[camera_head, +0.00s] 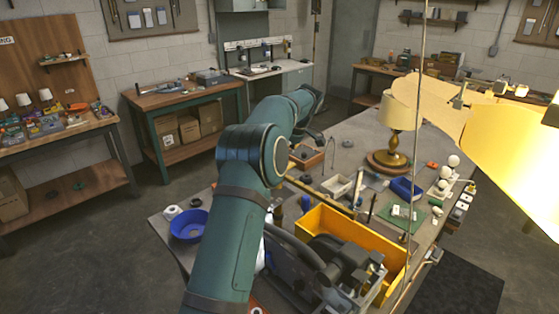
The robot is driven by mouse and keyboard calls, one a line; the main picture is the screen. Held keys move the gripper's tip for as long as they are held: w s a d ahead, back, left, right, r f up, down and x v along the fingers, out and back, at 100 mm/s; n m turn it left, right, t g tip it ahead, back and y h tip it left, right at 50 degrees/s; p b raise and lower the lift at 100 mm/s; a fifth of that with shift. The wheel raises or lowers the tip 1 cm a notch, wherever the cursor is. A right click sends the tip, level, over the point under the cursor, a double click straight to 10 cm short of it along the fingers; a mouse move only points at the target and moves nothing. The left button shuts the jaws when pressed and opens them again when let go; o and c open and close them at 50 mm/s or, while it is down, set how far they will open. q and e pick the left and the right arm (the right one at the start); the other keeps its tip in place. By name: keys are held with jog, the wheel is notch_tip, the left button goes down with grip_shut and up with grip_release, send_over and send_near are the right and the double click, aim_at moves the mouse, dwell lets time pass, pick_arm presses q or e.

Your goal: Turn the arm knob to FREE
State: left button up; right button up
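A teal arm of mine rises from the bottom, bends at a large joint and reaches away over the workbench (335,150). Its far end hangs near a small orange-brown tray; its fingers are too small and hidden to read. A dark gripper-like mechanism (345,268) is low in front, over the yellow bin (318,222); whether its fingers are open or shut is unclear. A table lamp (397,115) with a cream shade and brass stem stands on a round wooden base. A large lit yellow shade (500,140) fills the right side. I cannot make out an arm knob or a FREE mark.
On the bench are a blue bowl (188,225), a blue bin (406,188), a white tray (337,187), a green board (401,217) and white bulbs (453,160). A thin upright rod crosses the view. Side benches stand behind; the floor at left is free.

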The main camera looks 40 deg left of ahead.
pick_arm(q)
jog(key=v, duration=0.7)
dwell(0.5)
